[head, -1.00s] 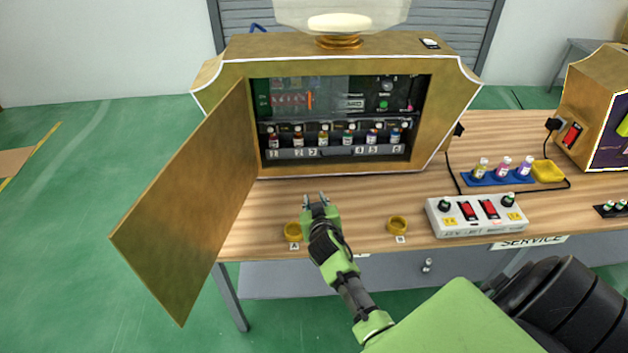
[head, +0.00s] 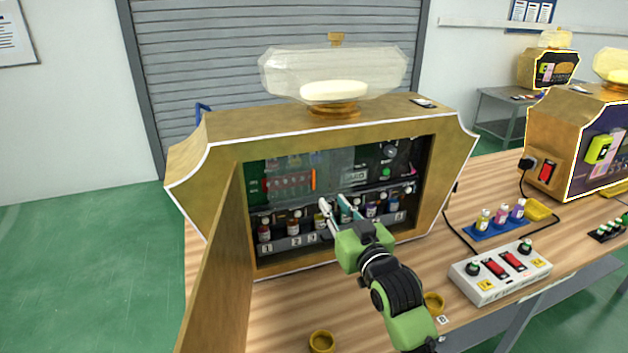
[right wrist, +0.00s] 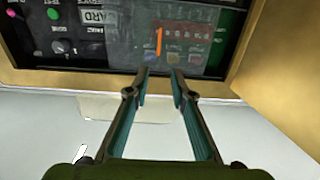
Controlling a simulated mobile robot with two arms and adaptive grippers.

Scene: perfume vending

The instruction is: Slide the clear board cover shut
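My right gripper (head: 332,201) is at the cabinet opening, in front of the bottle row and below the cover. Its fingers are parted with nothing between them. In the right wrist view, the orange strip (right wrist: 159,41) appears beyond the fingertips (right wrist: 160,72), apart from them. My left gripper is out of view.
The cabinet door (head: 215,275) stands swung open on the left. Numbered bottles (head: 293,226) stand in a row under the board. Two yellow rings (head: 321,342) and a white switch box (head: 500,272) lie on the wooden table in front.

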